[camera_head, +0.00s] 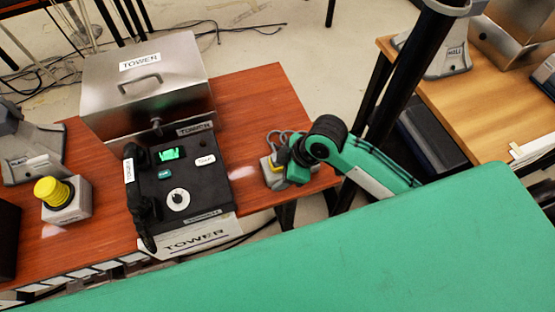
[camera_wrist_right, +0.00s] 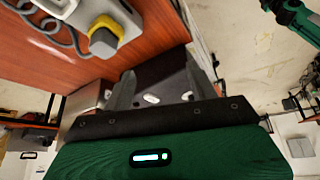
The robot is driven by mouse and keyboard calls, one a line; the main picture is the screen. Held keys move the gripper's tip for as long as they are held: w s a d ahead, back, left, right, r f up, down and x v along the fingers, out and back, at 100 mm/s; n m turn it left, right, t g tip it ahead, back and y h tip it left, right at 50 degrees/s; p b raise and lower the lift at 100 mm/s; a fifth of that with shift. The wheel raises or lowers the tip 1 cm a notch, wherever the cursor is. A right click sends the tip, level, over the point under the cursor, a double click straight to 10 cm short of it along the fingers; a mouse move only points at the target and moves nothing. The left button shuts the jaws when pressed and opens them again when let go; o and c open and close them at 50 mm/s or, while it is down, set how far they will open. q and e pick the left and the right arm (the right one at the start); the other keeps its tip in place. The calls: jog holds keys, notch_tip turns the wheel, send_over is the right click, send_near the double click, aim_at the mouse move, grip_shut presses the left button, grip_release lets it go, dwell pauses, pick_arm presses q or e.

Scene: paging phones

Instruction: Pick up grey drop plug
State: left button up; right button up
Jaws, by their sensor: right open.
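The grey drop plug (camera_wrist_right: 112,35), a blocky grey piece with a yellow part, sits at a pale grey socket box (camera_wrist_right: 88,12) at the top of the right wrist view. A grey coiled cord (camera_wrist_right: 48,38) runs beside it. In the head view the socket box (camera_head: 270,178) is at the right end of the red-brown table, partly hidden by my right arm. My right gripper (camera_wrist_right: 163,88) is open and empty, its two fingers apart from the plug, which lies up and left of them. In the head view the right gripper (camera_head: 297,165) is beside the box, fingertips hidden. My left gripper is not visible.
A black TOWER phone (camera_head: 205,180) stands left of the gripper, with a metal TOWER box (camera_head: 145,90) behind it. A yellow-topped button (camera_head: 55,192) is further left. A black post (camera_head: 410,65) and a wooden table (camera_head: 470,110) are to the right.

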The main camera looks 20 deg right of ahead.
jog(key=w+d+r+n+g, duration=0.3)
jog(key=w+d+r+n, duration=0.25)
jog(key=w+d, duration=0.3)
jog(key=shift+m, duration=0.35)
jog(key=p+x, duration=0.1)
jog(key=x, duration=0.5)
jog(key=p+x, duration=0.1)
jog(key=x, duration=0.2)
jog(key=shift+w+a+f+p, duration=0.1)
jog(key=shift+w+a+p, duration=0.15)
jog(key=shift+w+p, duration=0.1)
jog(key=f, duration=0.1)
jog(key=a+f+p, duration=0.1)
jog(key=f, duration=0.1)
jog(key=shift+w+a+f+h, duration=0.1)
jog(key=shift+a+f+h, duration=0.05)
jog(key=shift+a+h, duration=0.15)
jog(key=shift+f, duration=0.4)
jog(key=shift+c, duration=0.5)
jog(key=c, duration=1)
